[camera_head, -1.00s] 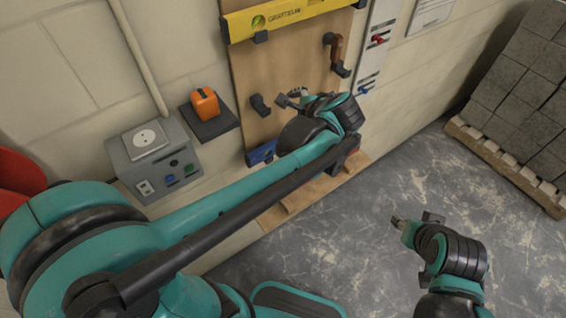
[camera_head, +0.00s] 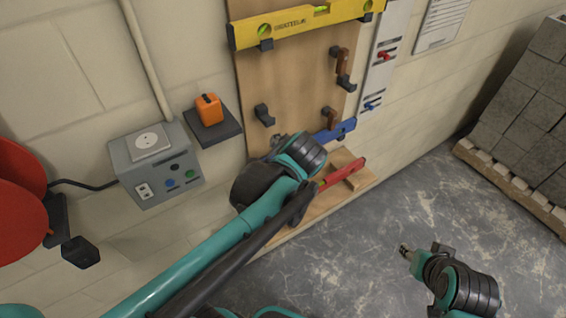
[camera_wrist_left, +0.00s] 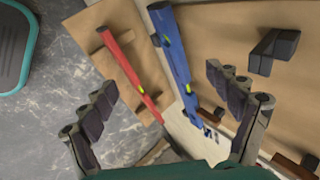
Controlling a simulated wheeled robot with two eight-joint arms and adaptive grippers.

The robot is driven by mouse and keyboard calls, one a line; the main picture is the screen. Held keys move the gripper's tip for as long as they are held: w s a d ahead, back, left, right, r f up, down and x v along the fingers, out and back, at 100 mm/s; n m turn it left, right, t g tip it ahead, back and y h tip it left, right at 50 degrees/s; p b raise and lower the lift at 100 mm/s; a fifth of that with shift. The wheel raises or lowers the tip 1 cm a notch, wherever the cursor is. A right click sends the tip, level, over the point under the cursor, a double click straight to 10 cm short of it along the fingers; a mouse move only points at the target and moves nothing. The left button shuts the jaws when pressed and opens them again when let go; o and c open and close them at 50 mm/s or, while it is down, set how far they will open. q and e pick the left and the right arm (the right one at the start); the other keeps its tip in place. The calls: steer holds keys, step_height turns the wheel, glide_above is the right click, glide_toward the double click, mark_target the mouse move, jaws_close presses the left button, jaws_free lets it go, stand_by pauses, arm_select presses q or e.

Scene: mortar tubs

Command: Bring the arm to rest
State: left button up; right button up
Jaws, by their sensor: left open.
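My left arm comes in from the left in the head view, its wrist in front of the lower part of the wooden board (camera_head: 290,75). My left gripper is mostly hidden behind the wrist there. In the left wrist view the left gripper (camera_wrist_left: 160,82) has its fingers spread wide, with nothing held between them. Beyond the fingers are a blue level (camera_wrist_left: 174,58) and a red level (camera_wrist_left: 128,68). My right gripper (camera_head: 404,248) is small above the floor at the lower right; its finger gap is unclear.
The blue level (camera_head: 338,130) is low at the board, above the red level (camera_head: 345,171) on a wooden ledge. A yellow level (camera_head: 300,25) hangs above. A socket box (camera_head: 150,165), orange device (camera_head: 208,109) and red reel (camera_head: 18,200) are left. Blocks (camera_head: 525,110) stand right. Floor between is clear.

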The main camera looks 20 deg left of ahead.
arm_select(q)
steer(key=shift+s, duration=0.1)
steer(key=s+d+f+n+t+h, duration=0.1)
steer(key=s+f+n+h, duration=0.3)
steer(key=s+n, duration=0.5)
steer(key=shift+s+d+n, duration=0.2)
steer(key=shift+s+n, duration=0.1)
